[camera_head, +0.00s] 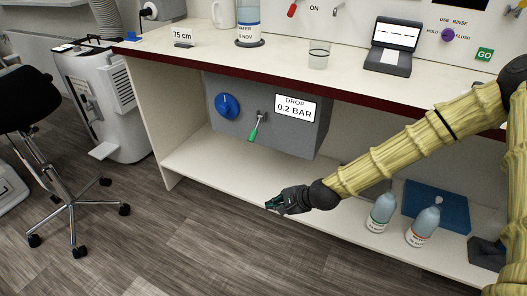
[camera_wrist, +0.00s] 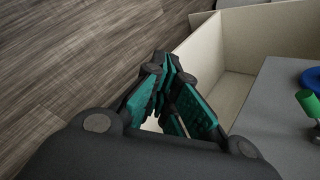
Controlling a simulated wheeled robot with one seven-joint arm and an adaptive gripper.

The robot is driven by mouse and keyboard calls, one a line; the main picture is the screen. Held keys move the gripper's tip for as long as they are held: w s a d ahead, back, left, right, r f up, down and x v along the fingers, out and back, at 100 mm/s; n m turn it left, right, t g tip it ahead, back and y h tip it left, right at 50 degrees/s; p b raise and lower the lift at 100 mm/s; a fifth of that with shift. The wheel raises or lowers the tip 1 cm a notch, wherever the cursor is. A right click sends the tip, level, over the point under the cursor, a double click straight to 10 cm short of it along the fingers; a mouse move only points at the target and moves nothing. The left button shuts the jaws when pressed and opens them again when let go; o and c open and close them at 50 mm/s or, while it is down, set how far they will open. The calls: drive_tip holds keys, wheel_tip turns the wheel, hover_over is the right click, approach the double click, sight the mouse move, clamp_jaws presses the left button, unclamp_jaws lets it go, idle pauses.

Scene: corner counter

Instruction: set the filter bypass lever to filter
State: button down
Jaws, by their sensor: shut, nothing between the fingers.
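A grey box (camera_head: 222,124) is mounted under the counter. On its front are a blue round knob (camera_head: 227,105), a small lever with a green handle (camera_head: 253,133) and a display reading DROP 0.2 BAR (camera_head: 296,108). The green handle hangs down, tilted a little to the left. It also shows at the right edge of the wrist view (camera_wrist: 309,103), by the blue knob (camera_wrist: 312,78). My gripper (camera_head: 270,206) is shut and empty, in front of and below the box, apart from the lever. In the wrist view its teal fingertips (camera_wrist: 165,62) come together. No bypass or filter label is readable.
Two bottles (camera_head: 381,212) (camera_head: 423,226) and a blue tray (camera_head: 452,205) are on the lower shelf at right. The countertop edge (camera_head: 300,78) overhangs the box. An office chair (camera_head: 70,190) stands at left. Floor (camera_head: 190,255) in front is clear.

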sight(255, 130)
drive_tip(key=w+d+r+m+t+y+b, duration=0.1)
drive_tip(key=w+d+r+m+t+b, duration=0.1)
drive_tip(key=w+r, duration=0.4)
drive_tip(key=w+d+r+m+t+b, duration=0.2)
drive_tip(key=w+d+r+m+b, duration=0.1)
drive_tip(key=w+r+b, duration=0.3)
drive_tip(key=w, duration=0.2)
drive_tip(key=shift+w+m+y, duration=0.4)
drive_tip(key=shift+w+a+f+b, duration=0.1)
drive_tip(key=shift+f+b, duration=0.05)
drive_tip(key=shift+b, duration=0.2)
drive_tip(key=b+x, duration=0.4)
drive_tip(key=x, duration=0.5)
drive_tip(key=shift+w+a+f+b, duration=0.15)
drive_tip(key=shift+a+b, duration=0.05)
drive_tip(key=shift+b, duration=0.15)
drive_tip(key=a+r+p, duration=0.1)
drive_tip(key=s+a+r+p, duration=0.1)
drive_tip(key=r, duration=0.1)
drive_tip(key=shift+s+r, duration=0.2)
drive_tip(key=shift+r, duration=0.05)
drive_tip(key=shift+a+r, duration=0.1)
drive_tip(key=shift+a, duration=0.1)
